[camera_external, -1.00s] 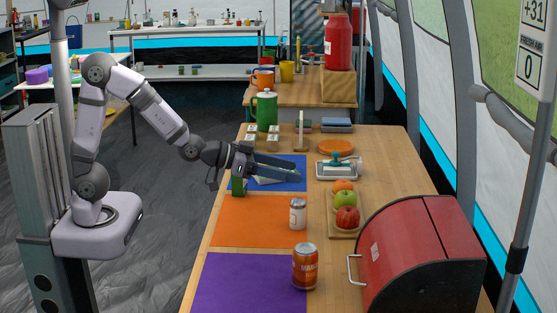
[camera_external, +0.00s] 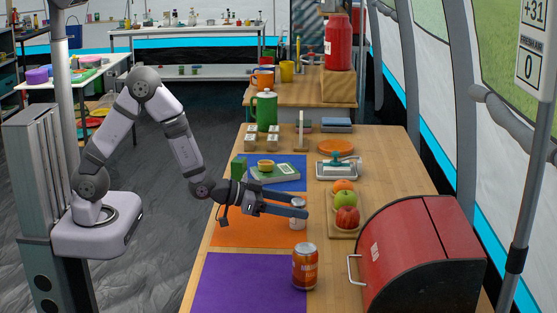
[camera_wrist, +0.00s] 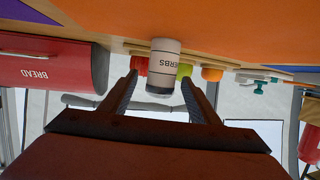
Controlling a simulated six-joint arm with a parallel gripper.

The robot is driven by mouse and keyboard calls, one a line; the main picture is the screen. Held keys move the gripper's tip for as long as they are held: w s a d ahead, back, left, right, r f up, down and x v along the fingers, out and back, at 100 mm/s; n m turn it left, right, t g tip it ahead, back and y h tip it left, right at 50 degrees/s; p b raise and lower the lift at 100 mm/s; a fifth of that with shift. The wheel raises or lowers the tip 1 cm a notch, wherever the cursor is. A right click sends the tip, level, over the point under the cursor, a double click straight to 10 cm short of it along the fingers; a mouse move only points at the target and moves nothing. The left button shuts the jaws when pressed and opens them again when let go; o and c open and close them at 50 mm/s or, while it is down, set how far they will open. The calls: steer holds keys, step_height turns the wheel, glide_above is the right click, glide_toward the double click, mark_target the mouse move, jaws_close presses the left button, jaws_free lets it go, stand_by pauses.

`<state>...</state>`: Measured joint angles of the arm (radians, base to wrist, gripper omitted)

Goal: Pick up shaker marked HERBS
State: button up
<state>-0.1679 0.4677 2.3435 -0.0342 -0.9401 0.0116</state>
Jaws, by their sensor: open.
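The white shaker marked HERBS (camera_wrist: 164,62) stands upright on the orange mat (camera_external: 250,234). The wrist view is upside down and shows its label and dark-edged top. In the external view the shaker (camera_external: 298,223) is partly hidden by my fingers. My gripper (camera_external: 303,207) is open, with its fingers pointing right at the shaker's upper part. In the wrist view the shaker appears between the fingertips, close to the right one. I cannot tell whether a finger touches it.
An orange can (camera_external: 305,268) stands nearer the camera, by the purple mat (camera_external: 240,285). Apples and an orange fruit sit on a board (camera_external: 343,232) right of the shaker. A red bread box (camera_external: 420,255) stands front right.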

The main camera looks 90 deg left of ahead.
steer(key=shift+x, duration=2.6)
steer(key=shift+a, duration=0.1)
steer(key=shift+c, duration=0.3)
steer(key=shift+r, duration=0.1)
steer(key=c, duration=1.1)
steer(key=shift+r, duration=0.1)
step_height(320, 180, up, 10)
steer(key=shift+f+p, duration=0.1)
steer(key=shift+p, duration=0.5)
